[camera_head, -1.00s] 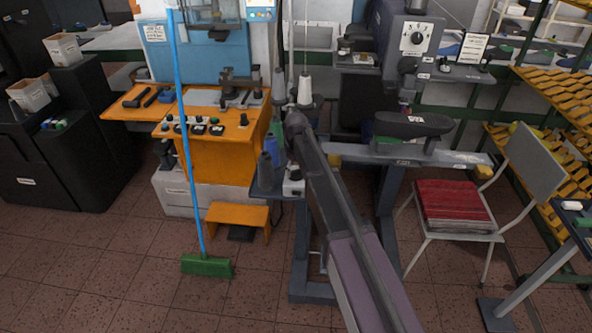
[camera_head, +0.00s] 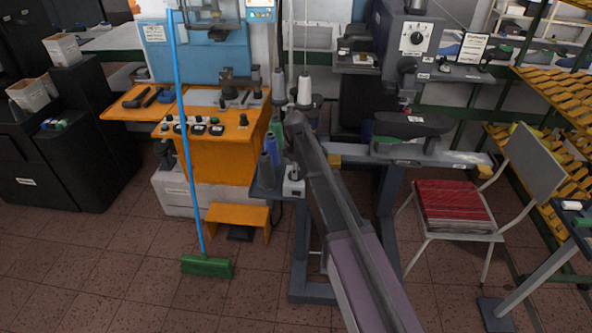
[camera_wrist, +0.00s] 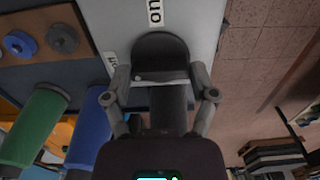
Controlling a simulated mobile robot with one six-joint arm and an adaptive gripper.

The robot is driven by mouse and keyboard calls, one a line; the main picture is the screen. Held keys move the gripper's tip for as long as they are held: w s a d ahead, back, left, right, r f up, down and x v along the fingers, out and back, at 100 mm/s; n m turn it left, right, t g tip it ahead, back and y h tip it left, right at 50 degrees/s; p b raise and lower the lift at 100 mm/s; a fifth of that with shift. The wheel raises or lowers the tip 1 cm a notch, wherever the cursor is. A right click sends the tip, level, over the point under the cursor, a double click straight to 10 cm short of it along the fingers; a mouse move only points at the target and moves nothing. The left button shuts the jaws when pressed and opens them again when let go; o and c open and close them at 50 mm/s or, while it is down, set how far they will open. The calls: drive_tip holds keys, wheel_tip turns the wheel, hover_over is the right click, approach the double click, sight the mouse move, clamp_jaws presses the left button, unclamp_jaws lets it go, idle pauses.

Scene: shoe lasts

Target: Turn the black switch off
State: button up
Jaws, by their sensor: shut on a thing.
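The black switch (camera_wrist: 160,55) is in the upper middle of the wrist view, on a pale grey plate (camera_wrist: 205,20). A white label reading "on" (camera_wrist: 155,12) lies just beyond its rounded end. A second label, partly hidden, lies to its left and seems to read "off" (camera_wrist: 111,64). My gripper (camera_wrist: 161,82) is shut on the black switch, one finger on each side of it. In the head view my arm crosses the middle of the picture, and I cannot make out the gripper's fingers there.
A green spool (camera_wrist: 32,125) and a blue spool (camera_wrist: 88,135) stand close to the gripper's left. An orange machine (camera_head: 205,155) with a blue broom (camera_head: 190,150) is to the left. A chair (camera_head: 520,165) with a red seat is to the right. Floor is free in front.

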idle(0.4)
drive_tip(key=o, duration=1)
